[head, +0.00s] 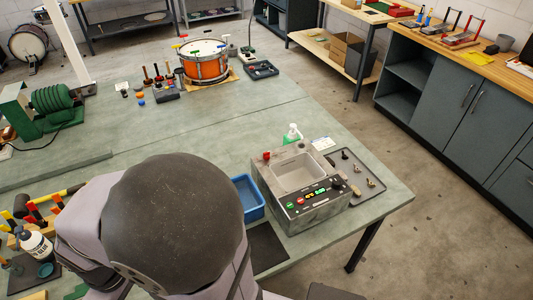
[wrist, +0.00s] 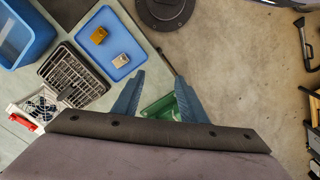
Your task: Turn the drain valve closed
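In the head view a grey box-shaped cleaner (head: 312,208) with an open basin stands near the bench's right end. Its sloped front has lit buttons and displays. A small red knob (head: 267,156) sits at its back left corner; I cannot tell whether this is the drain valve or how it is turned. In the wrist view my gripper (wrist: 160,76) has two blue fingers set well apart, with nothing held between the tips. A green object (wrist: 165,106) shows beyond and between the fingers. My arm hides my gripper in the head view.
A blue bin (head: 247,196) stands left of the cleaner, and a tray of small parts (head: 357,178) lies to its right. In the wrist view a wire basket (wrist: 74,78) and a blue tray (wrist: 108,62) with two small blocks lie left of my fingers. An orange drum (head: 205,66) stands farther back.

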